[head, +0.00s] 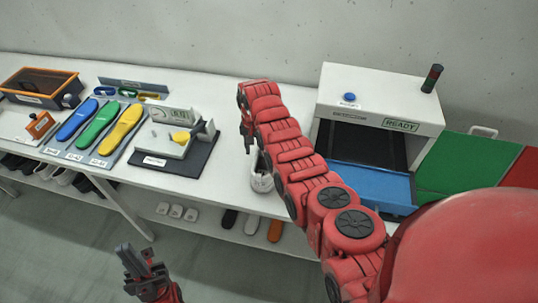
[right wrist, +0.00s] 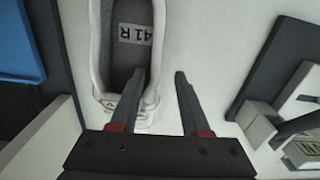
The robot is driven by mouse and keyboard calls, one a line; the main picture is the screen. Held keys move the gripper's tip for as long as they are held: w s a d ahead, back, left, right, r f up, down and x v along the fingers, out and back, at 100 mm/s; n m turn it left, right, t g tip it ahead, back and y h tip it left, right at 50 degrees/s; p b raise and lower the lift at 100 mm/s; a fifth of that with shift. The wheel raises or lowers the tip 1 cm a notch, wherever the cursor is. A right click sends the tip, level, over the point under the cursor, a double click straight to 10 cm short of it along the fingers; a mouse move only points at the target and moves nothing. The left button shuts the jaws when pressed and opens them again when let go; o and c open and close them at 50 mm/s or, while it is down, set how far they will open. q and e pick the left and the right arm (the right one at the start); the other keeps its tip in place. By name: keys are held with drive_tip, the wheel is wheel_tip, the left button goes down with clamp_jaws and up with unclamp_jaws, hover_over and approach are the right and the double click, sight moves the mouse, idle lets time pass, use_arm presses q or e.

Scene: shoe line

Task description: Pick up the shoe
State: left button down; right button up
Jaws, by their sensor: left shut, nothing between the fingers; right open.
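A white shoe (head: 261,181) stands on the white table, partly hidden behind my right arm in the head view. In the right wrist view the shoe (right wrist: 101,75) shows its open top and an insole label reading "41 R". My right gripper (right wrist: 161,72) is open, with one finger overlapping the shoe's opening and the other outside its right side. The shoe's side wall shows between the fingers; contact cannot be told. In the head view my right gripper (head: 248,143) is partly hidden by its arm. My left gripper (head: 136,251) is shut and empty, in front of the table.
A white machine (head: 335,90) with a blue tray (head: 368,184) and a "READY" sign stands right of the shoe. Left are a grey fixture (head: 178,160), coloured insoles (head: 97,127) and an orange-rimmed box (head: 40,85). Several shoes lie on the shelf below.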

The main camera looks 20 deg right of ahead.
drive_tip(key=shift+f, duration=1.15)
clamp_jaws()
drive_tip(key=shift+r, duration=0.1)
idle(0.6)
